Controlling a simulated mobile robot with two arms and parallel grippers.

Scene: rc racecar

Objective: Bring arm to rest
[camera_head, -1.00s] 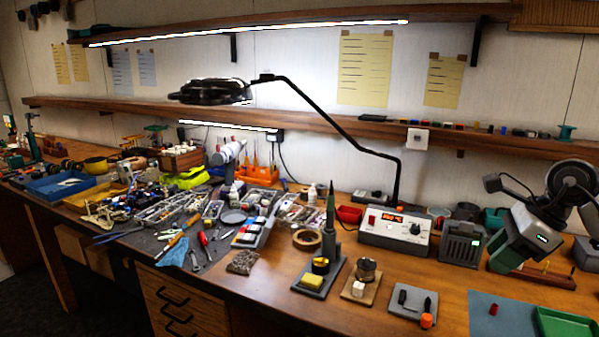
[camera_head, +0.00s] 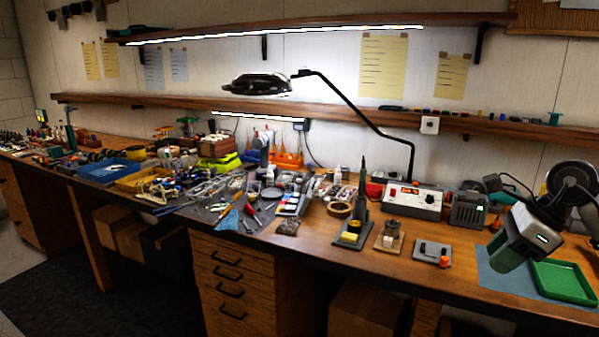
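My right arm comes in at the right edge, and its dark round joints show above the bench. My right gripper (camera_head: 508,254) hangs tilted down at the arm's end, over the blue mat (camera_head: 497,284) and just left of the green tray (camera_head: 566,284). Its fingers show as a green block, and I cannot see whether there is a gap between them. I see nothing clearly held in it. My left gripper is not in view.
The wooden workbench (camera_head: 385,262) is crowded with tools and parts. A soldering station (camera_head: 413,201), an iron stand (camera_head: 353,235) and a grey fan box (camera_head: 468,211) stand left of my arm. A lamp arm (camera_head: 355,110) reaches over the bench. The floor (camera_head: 120,285) at the lower left is clear.

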